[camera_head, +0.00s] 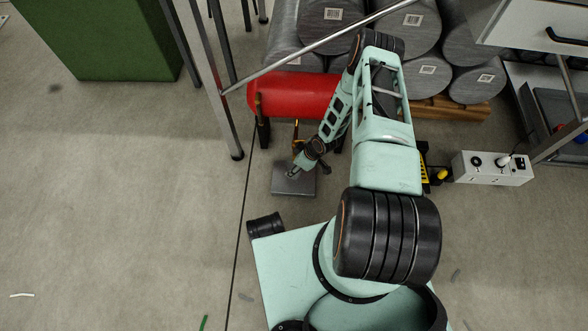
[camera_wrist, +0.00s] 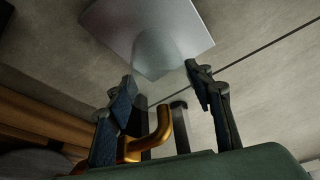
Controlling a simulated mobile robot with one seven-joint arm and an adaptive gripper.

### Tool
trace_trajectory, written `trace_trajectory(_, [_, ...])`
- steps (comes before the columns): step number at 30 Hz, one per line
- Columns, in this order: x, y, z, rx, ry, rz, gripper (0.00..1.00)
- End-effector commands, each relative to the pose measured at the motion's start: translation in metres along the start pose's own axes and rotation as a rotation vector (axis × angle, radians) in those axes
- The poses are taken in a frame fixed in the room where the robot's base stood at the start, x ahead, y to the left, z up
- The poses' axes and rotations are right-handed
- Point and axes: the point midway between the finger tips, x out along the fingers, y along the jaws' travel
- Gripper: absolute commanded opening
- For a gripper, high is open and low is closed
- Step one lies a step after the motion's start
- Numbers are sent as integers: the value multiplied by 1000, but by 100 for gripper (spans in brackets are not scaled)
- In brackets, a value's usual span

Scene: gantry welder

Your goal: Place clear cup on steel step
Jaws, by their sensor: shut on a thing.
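The steel step (camera_head: 304,187) is a flat grey plate low over the floor, in front of the red tank. It also shows at the top of the wrist view (camera_wrist: 185,22). The clear cup (camera_wrist: 155,52) is a faint see-through shape between and beyond my fingertips, seen against the step. My gripper (camera_wrist: 160,75) is shut on the cup, with one finger on each side.
A red tank (camera_head: 300,95) on dark legs stands just behind the step. A brass pipe (camera_wrist: 160,130) is close to my fingers. Grey rolls (camera_head: 400,30), a white socket box (camera_head: 490,168) and metal frame legs stand around. Floor to the left is open.

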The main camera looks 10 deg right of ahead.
Motion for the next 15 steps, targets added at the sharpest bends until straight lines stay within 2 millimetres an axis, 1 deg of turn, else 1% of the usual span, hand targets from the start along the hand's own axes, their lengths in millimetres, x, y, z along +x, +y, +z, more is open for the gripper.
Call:
trace_trajectory(1, [9,-1,0,0,1,0,25])
trace_trajectory(3, [23,-1,7,1,1,-1,25])
trace_trajectory(6, [34,0,11,0,2,1,25])
trace_trajectory(15, [34,0,11,0,1,0,25])
